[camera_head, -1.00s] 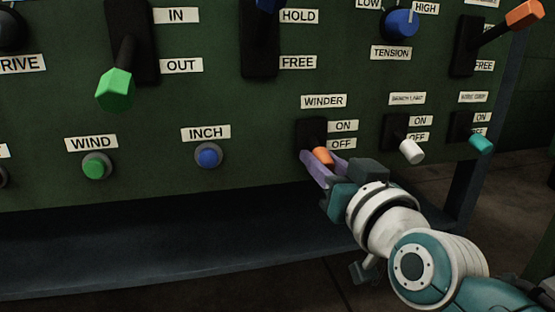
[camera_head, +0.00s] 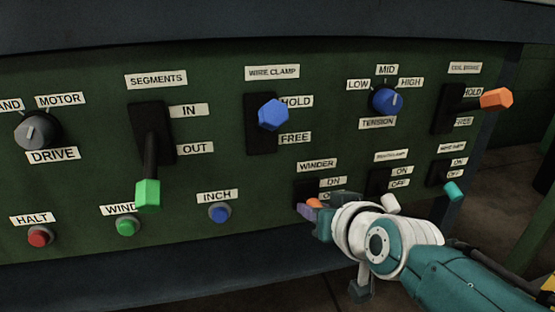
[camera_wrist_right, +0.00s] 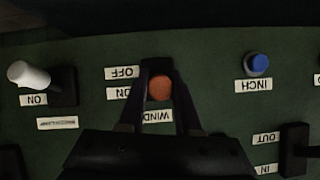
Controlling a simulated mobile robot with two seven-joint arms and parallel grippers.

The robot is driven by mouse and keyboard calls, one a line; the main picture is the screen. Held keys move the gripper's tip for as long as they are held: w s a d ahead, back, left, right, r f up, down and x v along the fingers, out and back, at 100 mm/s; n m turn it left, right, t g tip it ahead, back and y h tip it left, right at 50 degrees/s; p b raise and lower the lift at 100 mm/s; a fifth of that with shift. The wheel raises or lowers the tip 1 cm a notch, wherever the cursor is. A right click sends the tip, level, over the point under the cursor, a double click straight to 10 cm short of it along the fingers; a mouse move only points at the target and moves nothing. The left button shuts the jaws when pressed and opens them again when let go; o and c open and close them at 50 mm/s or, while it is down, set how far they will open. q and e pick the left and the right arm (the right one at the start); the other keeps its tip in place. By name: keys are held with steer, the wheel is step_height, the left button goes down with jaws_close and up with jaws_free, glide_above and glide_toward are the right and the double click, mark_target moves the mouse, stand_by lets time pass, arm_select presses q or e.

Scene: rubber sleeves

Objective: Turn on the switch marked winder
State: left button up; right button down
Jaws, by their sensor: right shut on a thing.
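The winder switch is a black plate (camera_head: 303,187) under the WINDER label (camera_head: 317,165), with a short orange-tipped lever (camera_head: 314,203). In the head view the orange tip sits low, beside the OFF label (camera_head: 331,196), below the ON label (camera_head: 333,183). My right gripper (camera_head: 311,208) is shut on this lever, with a purple finger at its left. In the right wrist view, which is upside down, the orange tip (camera_wrist_right: 160,88) is between the two dark fingers, which partly cover the WINDER label (camera_wrist_right: 157,116). The lever's exact angle is hard to tell. My left gripper is out of view.
Right of the winder are switches with a white lever (camera_head: 390,204) and a teal lever (camera_head: 453,191). A blue INCH button (camera_head: 219,213) is to the left. Above are a blue wire clamp lever (camera_head: 272,114) and the tension knob (camera_head: 387,101). A dark ledge (camera_head: 150,288) runs below.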

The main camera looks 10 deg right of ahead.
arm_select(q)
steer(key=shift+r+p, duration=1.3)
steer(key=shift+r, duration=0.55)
arm_select(e)
steer(key=shift+w+r+g, duration=0.15)
steer(key=shift+r+g, duration=0.4)
steer(key=shift+g, duration=0.55)
steer(key=c, duration=0.6)
jaws_free()
arm_select(q)
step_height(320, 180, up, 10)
steer(key=p, duration=1)
arm_select(e)
steer(key=a+v, duration=0.1)
steer(key=v, duration=0.8)
steer(key=shift+s+d+r, duration=0.3)
steer(key=shift+d+r, duration=0.05)
steer(key=shift+d, duration=0.15)
